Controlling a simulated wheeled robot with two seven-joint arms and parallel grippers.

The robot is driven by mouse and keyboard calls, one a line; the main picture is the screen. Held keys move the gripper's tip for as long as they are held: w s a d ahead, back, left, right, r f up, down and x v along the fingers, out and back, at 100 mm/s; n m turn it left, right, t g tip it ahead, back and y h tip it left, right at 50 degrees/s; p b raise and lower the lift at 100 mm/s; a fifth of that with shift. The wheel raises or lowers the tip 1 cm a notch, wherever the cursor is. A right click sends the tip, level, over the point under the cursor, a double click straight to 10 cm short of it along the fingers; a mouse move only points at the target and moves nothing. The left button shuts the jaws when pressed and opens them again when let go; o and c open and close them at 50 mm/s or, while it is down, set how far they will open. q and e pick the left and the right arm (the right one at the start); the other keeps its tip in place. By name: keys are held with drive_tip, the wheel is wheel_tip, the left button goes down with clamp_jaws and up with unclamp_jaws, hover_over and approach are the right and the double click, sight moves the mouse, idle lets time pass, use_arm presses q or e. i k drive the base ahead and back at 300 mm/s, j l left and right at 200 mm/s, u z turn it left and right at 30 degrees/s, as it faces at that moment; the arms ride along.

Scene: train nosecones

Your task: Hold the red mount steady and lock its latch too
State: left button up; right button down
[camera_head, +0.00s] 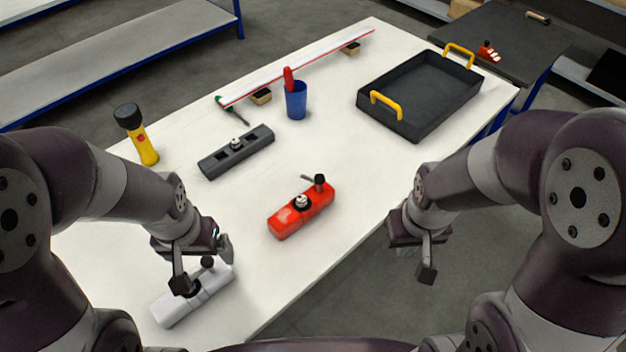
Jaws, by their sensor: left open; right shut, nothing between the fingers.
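The red mount (290,220) lies on the white table near its front edge, between my two arms. It carries a silver round fitting on top and a latch lever (313,180) with a black knob at its far right end. My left gripper (203,268) is open above a white mount (195,300), its fingers near that mount's black knob; whether they touch it I cannot tell. My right gripper (427,270) is shut and empty, off the table's right edge, apart from the red mount.
A black tray (420,92) with yellow handles stands at the back right. The table (335,140) is clear around the red mount.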

sight(319, 179)
drive_tip(key=i+l+u, duration=0.2)
drive_tip(key=l+u, duration=0.25)
drive_tip(key=i+l+u, duration=0.1)
drive_tip(key=l+u, duration=0.8)
drive_tip(key=l, duration=0.15)
drive_tip(key=i, duration=0.05)
